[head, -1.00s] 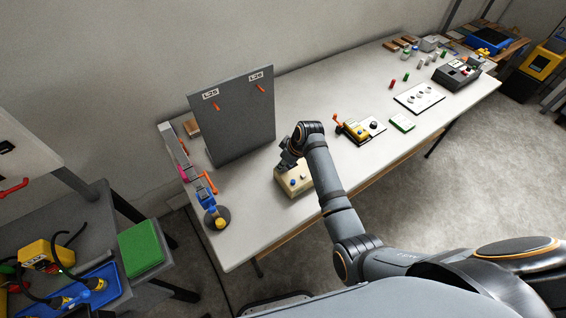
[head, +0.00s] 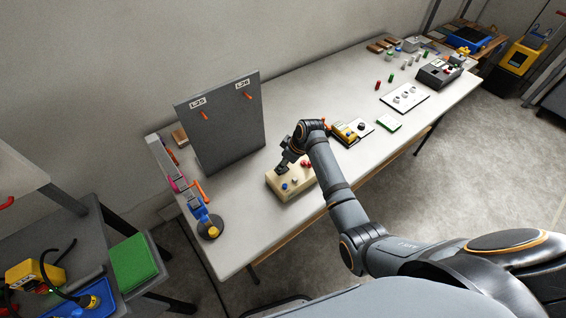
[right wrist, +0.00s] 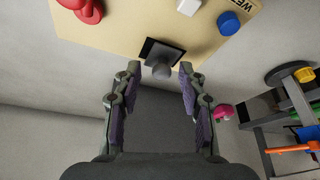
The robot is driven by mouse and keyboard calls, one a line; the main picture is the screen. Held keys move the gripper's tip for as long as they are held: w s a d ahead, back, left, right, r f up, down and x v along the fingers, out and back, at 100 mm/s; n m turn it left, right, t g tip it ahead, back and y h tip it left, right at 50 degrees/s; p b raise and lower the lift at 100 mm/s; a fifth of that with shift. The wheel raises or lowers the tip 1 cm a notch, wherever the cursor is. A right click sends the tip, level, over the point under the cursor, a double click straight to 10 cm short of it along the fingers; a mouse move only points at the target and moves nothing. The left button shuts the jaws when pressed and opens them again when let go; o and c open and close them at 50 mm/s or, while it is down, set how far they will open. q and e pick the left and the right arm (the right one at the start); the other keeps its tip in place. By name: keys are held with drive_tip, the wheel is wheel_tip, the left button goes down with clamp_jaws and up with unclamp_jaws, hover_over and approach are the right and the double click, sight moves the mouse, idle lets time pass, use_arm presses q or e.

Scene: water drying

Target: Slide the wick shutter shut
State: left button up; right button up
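A beige box (head: 297,187) with small knobs stands on the worktable, below my right gripper (head: 286,164). In the right wrist view its beige face (right wrist: 125,20) carries a dark square plate with a grey knob (right wrist: 162,70), which looks like the wick shutter. My right gripper (right wrist: 157,78) is open, its two purple-padded fingers on either side of the grey knob. Nothing is held between them. I cannot tell whether the fingers touch the plate. A red knob (right wrist: 82,8) and a blue knob (right wrist: 229,23) sit on the same face. My left gripper is not in view.
A grey upright board (head: 222,130) stands behind the box on the worktable (head: 345,95). A blue and yellow device on a dark round base (head: 210,228) is at the left. A yellow device (head: 345,133) and a white panel (head: 405,98) are to the right.

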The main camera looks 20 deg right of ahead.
sight(295, 176)
drive_tip(key=shift+r, duration=0.1)
drive_tip(key=v, duration=1.1)
drive_tip(key=shift+s+r, duration=0.2)
drive_tip(key=shift+r, duration=0.15)
drive_tip(key=shift+d, duration=0.15)
